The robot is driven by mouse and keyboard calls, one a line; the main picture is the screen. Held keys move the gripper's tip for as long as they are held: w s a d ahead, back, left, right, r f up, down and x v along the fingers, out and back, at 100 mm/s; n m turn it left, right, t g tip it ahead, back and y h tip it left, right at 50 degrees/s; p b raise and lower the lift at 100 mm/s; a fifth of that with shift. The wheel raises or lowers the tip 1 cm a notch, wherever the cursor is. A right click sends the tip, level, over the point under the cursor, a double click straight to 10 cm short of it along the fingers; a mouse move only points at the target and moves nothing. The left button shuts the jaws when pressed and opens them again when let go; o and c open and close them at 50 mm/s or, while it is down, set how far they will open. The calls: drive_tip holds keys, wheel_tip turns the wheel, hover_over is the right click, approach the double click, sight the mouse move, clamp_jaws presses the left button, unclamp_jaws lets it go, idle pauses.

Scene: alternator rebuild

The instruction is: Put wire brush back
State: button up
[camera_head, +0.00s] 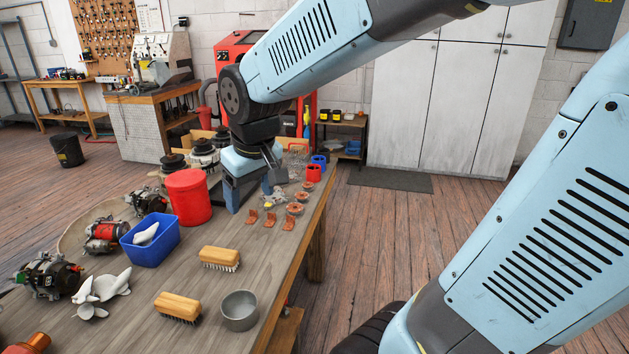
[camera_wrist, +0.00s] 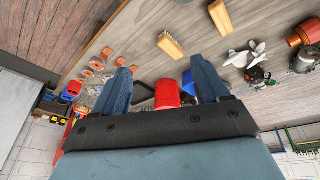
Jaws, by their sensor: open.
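One brush (camera_head: 220,257) lies near the middle, and the other brush (camera_head: 178,305) lies closer to the front. In the wrist view the middle brush (camera_wrist: 170,45) shows beyond the fingertips, and the front brush (camera_wrist: 221,18) is at the top edge. My gripper (camera_head: 250,196) hangs over the far part of the bench, beside the red cup, apart from both brushes. In the wrist view my gripper (camera_wrist: 162,68) has its fingers spread, with nothing held.
A red cup (camera_head: 188,198), a blue bin (camera_head: 150,246) and alternators crowd the left side. A grey metal cup (camera_head: 239,311) stands by the front brush. Several copper parts (camera_head: 270,219) lie right of my gripper. Bare wood surrounds the brushes.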

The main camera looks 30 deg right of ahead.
drive_tip(key=s+d+r+m+t, duration=0.2)
drive_tip(key=s+d+r+m, duration=0.1)
drive_tip(key=s+d, duration=0.5)
drive_tip(key=shift+s+d+r+m, duration=0.25)
drive_tip(key=shift+s+r+m, duration=0.15)
drive_tip(key=shift+s+r, duration=0.45)
